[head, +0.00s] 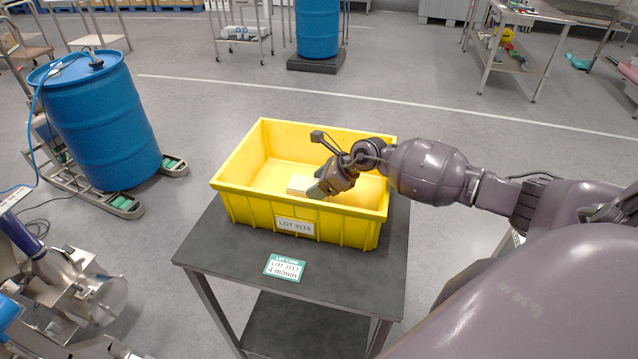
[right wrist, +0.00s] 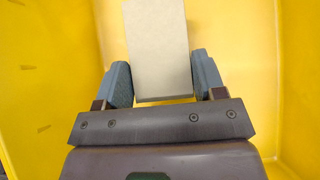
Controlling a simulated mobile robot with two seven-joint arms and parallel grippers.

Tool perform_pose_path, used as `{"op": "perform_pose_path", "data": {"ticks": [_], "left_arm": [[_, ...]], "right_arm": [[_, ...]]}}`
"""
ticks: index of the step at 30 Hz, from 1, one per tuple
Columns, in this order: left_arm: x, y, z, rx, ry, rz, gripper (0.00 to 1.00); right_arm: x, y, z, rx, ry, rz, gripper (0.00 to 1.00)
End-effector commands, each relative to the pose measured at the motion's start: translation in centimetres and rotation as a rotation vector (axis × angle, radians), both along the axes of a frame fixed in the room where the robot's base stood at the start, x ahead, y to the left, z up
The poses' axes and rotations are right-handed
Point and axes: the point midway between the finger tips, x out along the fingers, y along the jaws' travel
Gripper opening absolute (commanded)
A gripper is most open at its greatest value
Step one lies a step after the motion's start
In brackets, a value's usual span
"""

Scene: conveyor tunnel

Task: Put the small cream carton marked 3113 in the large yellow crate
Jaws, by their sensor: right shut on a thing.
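The small cream carton (head: 298,185) is in my right gripper (head: 318,190), down inside the large yellow crate (head: 310,223). In the right wrist view the carton (right wrist: 158,50) sits between the two grey fingers of the right gripper (right wrist: 163,82), with yellow crate walls (right wrist: 45,60) around it. Whether the carton touches the crate floor I cannot tell. No 3113 mark shows on its visible face; the crate's front label reads LOT 3113.
The crate stands on a dark table (head: 215,245) with a green and white card (head: 284,267) at its front. A blue drum (head: 100,120) stands on the left. Another blue drum (head: 317,28) and a wire cart (head: 240,35) are behind. The floor around the table is mostly open.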

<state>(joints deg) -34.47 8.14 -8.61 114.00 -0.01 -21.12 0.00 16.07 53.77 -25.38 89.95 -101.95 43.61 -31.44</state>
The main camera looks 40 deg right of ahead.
Motion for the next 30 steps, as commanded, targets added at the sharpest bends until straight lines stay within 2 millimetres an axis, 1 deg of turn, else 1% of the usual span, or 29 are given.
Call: {"op": "perform_pose_path", "data": {"ticks": [4,8,9,13,23,26,30], "left_arm": [[0.0,0.0,0.0,0.000,0.000,0.000,0.41],[0.0,0.0,-0.3,0.000,0.001,0.000,0.41],[0.0,0.0,-0.2,0.000,0.001,0.000,0.41],[0.0,0.0,-0.2,0.000,0.001,0.000,0.41],[0.0,0.0,0.0,0.000,0.000,0.000,0.41],[0.0,0.0,0.1,0.000,-0.001,0.000,0.41],[0.0,0.0,0.1,0.000,-0.001,0.000,0.41]], "right_arm": [[0.0,0.0,0.1,0.000,-0.002,0.000,0.21],[0.0,0.0,-0.2,0.000,-0.001,0.001,0.21],[0.0,0.0,-0.2,0.000,0.000,0.000,0.69],[0.0,0.0,-0.1,0.000,0.000,0.000,0.89],[0.0,0.0,0.1,0.001,-0.001,0.000,0.89],[-0.3,-0.4,0.5,-0.002,0.000,0.000,0.89],[-1.5,-1.3,2.0,-0.003,-0.001,0.000,0.89]]}}
